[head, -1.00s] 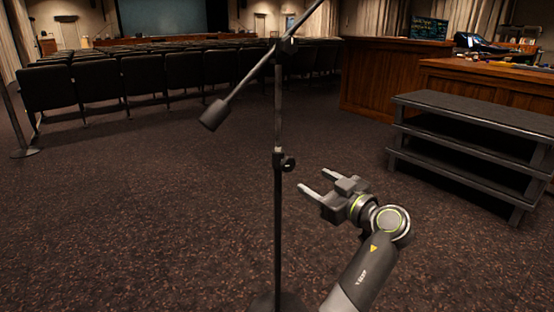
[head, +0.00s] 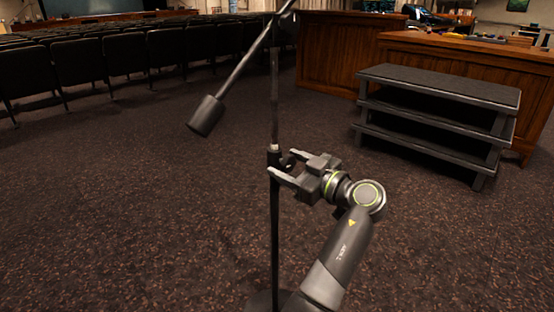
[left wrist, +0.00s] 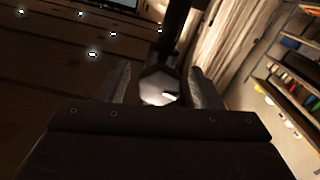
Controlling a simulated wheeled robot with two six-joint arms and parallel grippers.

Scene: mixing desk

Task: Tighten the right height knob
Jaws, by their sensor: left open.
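A dark microphone stand (head: 275,225) rises upright in the middle of the head view, with a slanted boom and a grey cylindrical counterweight (head: 206,116). Its height knob (head: 286,161) is on the right side of the pole's collar (head: 273,156). My left gripper (head: 281,163) is open, its fingers pointing left at the collar, one on each side of the knob. In the left wrist view the knob (left wrist: 158,88) shows as a pale, faceted face between the two fingers. I cannot tell whether the fingers touch it. My right gripper is not in view.
A black stepped riser (head: 440,85) stands at the right in front of a wooden desk (head: 335,50). Rows of dark seats (head: 85,68) fill the back left. The carpet (head: 130,220) around the stand is clear.

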